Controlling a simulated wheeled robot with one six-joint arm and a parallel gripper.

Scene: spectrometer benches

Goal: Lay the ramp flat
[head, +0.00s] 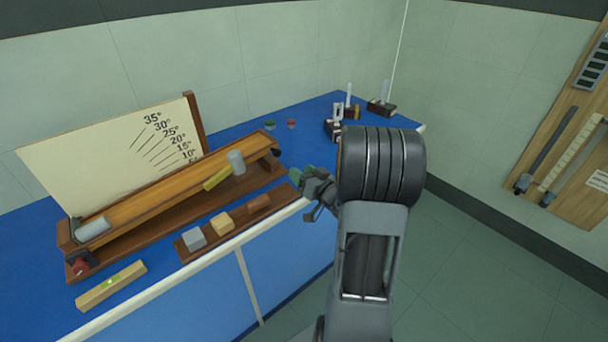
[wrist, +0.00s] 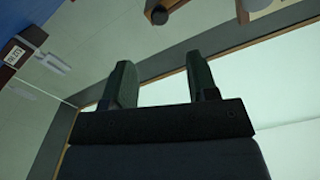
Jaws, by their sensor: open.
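The wooden ramp (head: 165,192) stands on the blue bench, tilted above its dark base (head: 190,213), with its right end raised. A black knob (head: 276,152) shows at that end and a red knob (head: 80,266) at the lower left end. A pale cylinder (head: 236,162) and a yellow block (head: 217,179) are on the upper part of the ramp. A grey cylinder (head: 94,229) lies at its left end. My gripper (head: 308,181) is right of the ramp, near the bench's front edge, apart from it. In the wrist view its jaws (wrist: 160,75) are open and empty.
An angle board (head: 110,150) stands behind the ramp. A strip (head: 236,224) with several blocks and a spirit level (head: 111,286) lie in front. Small stands (head: 352,108) and red and green items sit on the far bench. A wooden wall panel (head: 575,150) hangs right.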

